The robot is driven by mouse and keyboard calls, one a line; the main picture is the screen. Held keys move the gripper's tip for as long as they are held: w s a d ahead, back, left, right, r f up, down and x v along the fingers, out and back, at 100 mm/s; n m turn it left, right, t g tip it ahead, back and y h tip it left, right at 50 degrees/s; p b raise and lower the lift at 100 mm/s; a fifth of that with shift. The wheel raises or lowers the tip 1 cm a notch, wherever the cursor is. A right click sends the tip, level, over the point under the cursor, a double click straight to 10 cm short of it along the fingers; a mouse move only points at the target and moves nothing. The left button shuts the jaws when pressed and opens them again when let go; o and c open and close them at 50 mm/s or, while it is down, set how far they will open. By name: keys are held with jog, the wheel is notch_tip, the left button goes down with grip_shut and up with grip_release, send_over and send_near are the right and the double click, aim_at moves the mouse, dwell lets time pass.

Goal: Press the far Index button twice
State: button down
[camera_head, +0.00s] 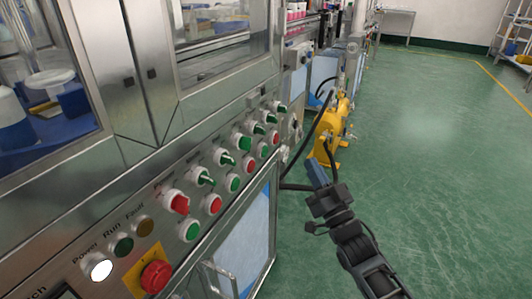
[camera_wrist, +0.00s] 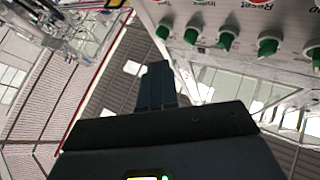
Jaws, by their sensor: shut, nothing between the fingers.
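The control panel (camera_head: 150,200) runs along the machine's front, with a row of green selector knobs (camera_head: 222,157) above a row of red and green round push buttons (camera_head: 233,183). Its labels are too small to read in the head view, so I cannot tell which button is the far Index one there. In the wrist view green knobs (camera_wrist: 227,40) line the panel, and small labels above them seem to read Index and Reset. My gripper (camera_head: 316,172) is shut and empty, to the right of the panel and apart from it. Its shut fingers (camera_wrist: 156,72) also show in the wrist view.
A red emergency knob (camera_head: 155,275) on a yellow plate and a white lamp (camera_head: 101,268) sit at the near end. A yellow robot arm (camera_head: 332,125) with black cables stands beyond my gripper. Green floor (camera_head: 430,150) is clear to the right.

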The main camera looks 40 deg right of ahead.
jog(key=shift+w, duration=0.1)
jog(key=w+a+b, duration=0.2)
jog(key=w+a, duration=0.1)
jog(key=w, duration=0.5)
jog(key=shift+w, duration=0.15)
dwell(2.1)
jog(key=shift+w+a, duration=0.15)
jog(key=shift+w, duration=0.1)
jog(key=shift+w+a+b, duration=0.15)
jog(key=shift+w+b, duration=0.2)
jog(key=shift+w, duration=0.05)
dwell(0.7)
jog(key=shift+s, duration=0.1)
jog(key=shift+s+d, duration=0.3)
jog(key=shift+s, duration=0.4)
jog(key=shift+s+d+p, duration=0.3)
jog(key=shift+s, duration=0.5)
jog(key=shift+s+d+p, duration=0.25)
jog(key=shift+s+p, duration=0.05)
jog(key=shift+s, duration=0.45)
jog(key=shift+s+d+p, duration=0.3)
jog(key=shift+s, duration=0.5)
